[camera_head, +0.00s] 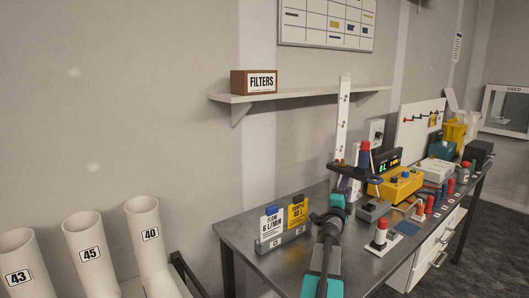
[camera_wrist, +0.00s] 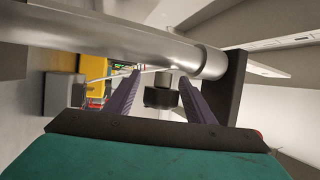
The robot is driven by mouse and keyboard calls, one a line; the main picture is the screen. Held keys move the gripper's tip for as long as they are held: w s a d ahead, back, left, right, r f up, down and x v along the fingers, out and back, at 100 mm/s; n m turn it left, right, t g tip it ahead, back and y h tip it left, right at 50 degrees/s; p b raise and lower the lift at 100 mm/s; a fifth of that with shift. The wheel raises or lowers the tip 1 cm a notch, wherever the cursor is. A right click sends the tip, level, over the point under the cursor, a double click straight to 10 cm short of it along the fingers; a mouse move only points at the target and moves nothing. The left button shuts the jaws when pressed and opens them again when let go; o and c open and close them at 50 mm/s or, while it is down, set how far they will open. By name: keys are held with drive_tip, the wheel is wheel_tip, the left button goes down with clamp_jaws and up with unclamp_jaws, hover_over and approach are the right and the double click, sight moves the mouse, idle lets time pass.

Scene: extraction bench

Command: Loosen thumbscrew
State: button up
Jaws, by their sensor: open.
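In the wrist view a black round knob (camera_wrist: 160,97), which looks like the thumbscrew, sits under a grey stub (camera_wrist: 163,79). My gripper (camera_wrist: 159,80) is open, with one purple finger on each side of the knob. I see gaps at both sides, and the fingers do not appear to touch it. In the head view my gripper (camera_head: 344,184) is at the foot of the white upright post (camera_head: 343,120). The knob cannot be made out there.
A thick metal tube (camera_wrist: 120,35) crosses close above my fingers in the wrist view. On the bench (camera_head: 240,235) stand a yellow box (camera_head: 396,184), a red-capped vial (camera_head: 380,233) and a card holder (camera_head: 283,243). A shelf (camera_head: 300,96) with a FILTERS box (camera_head: 253,82) is on the wall.

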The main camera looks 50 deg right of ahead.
drive_tip(key=shift+f+m+g+y+p, duration=0.2)
drive_tip(key=shift+m+y+p, duration=0.4)
drive_tip(key=shift+p, duration=3.5)
drive_tip(key=shift+f+m+g+y+p, duration=0.15)
drive_tip(key=shift+y+p, duration=0.75)
drive_tip(key=shift+p, duration=3.15)
drive_tip(key=s+a+b, duration=0.1)
drive_tip(key=a+b, duration=0.1)
drive_tip(key=a, duration=0.9)
drive_tip(key=shift+s+a+f, duration=0.15)
drive_tip(key=shift+s+f, duration=0.15)
drive_tip(key=shift+f, duration=0.05)
drive_tip(key=a+p, duration=0.2)
drive_tip(key=p, duration=0.5)
drive_tip(key=shift+s+a, duration=0.15)
drive_tip(key=w+a+r+n+t+b, duration=0.1)
drive_tip(key=w+a+r+n+t, duration=0.2)
drive_tip(key=w, duration=0.4)
drive_tip(key=w+a+r+n+t+h, duration=0.1)
drive_tip(key=w+a+r+n+t, duration=0.3)
drive_tip(key=w+r, duration=0.3)
drive_tip(key=w+a+r+n+t+b, duration=0.1)
drive_tip(key=w+a+r+n+t, duration=0.3)
drive_tip(key=w, duration=0.4)
drive_tip(key=shift+w+a+r+h+b, duration=0.35)
drive_tip(key=shift+a+r, duration=0.3)
drive_tip(key=shift+r, duration=0.45)
